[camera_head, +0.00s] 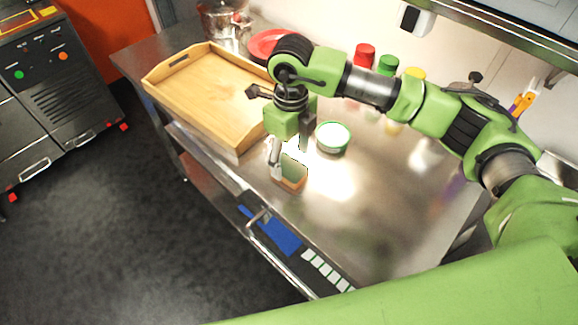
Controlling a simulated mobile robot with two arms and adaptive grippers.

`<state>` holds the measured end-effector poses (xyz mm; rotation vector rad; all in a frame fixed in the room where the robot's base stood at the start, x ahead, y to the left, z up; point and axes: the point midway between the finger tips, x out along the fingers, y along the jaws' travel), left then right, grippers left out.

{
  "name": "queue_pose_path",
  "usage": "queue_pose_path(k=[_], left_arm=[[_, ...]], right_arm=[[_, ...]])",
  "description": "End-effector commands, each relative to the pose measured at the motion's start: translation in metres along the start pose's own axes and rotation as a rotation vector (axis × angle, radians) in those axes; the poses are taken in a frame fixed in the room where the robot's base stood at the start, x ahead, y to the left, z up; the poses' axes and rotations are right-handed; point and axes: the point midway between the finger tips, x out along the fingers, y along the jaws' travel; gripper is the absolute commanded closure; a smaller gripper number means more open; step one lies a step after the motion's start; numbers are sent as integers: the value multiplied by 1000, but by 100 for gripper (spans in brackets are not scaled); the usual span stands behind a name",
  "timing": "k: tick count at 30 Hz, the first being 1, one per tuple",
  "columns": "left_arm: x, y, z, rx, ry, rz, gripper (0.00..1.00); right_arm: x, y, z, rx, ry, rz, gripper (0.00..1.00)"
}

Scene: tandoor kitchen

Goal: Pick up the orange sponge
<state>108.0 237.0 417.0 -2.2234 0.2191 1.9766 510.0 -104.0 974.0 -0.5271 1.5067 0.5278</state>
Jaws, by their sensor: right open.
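The orange sponge (292,184) lies on the steel counter near its front edge, with a green upper face and an orange lower part. My right gripper (288,162) points down over it, its fingers apart. One finger is at the sponge's left side and the other is behind it to the right. I cannot tell whether either finger touches the sponge. My left gripper is not in view.
A wooden tray (163,84) stands left on the counter (395,205). A green-rimmed bowl (333,137) is just right of the gripper. Jars with red (365,51), green and yellow lids, a red plate (262,43) and a steel pot (222,27) stand behind. The counter's right part is clear.

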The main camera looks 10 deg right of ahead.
Motion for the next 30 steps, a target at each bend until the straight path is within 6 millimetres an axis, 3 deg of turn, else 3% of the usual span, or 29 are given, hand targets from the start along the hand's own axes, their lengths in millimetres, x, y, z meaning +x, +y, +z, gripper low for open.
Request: queue_pose_path(k=[3,8,12,16,21,30], left_arm=[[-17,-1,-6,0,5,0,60],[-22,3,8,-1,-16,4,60],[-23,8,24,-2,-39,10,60],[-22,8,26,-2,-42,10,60],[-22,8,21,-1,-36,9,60],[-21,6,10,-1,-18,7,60]], right_arm=[[14,1,-4,0,6,2,40],[36,1,-3,1,3,1,40],[42,1,-2,-1,1,0,40],[42,0,-2,-1,1,0,40],[42,0,-2,-1,1,0,68],[42,0,-2,0,1,0,68]])
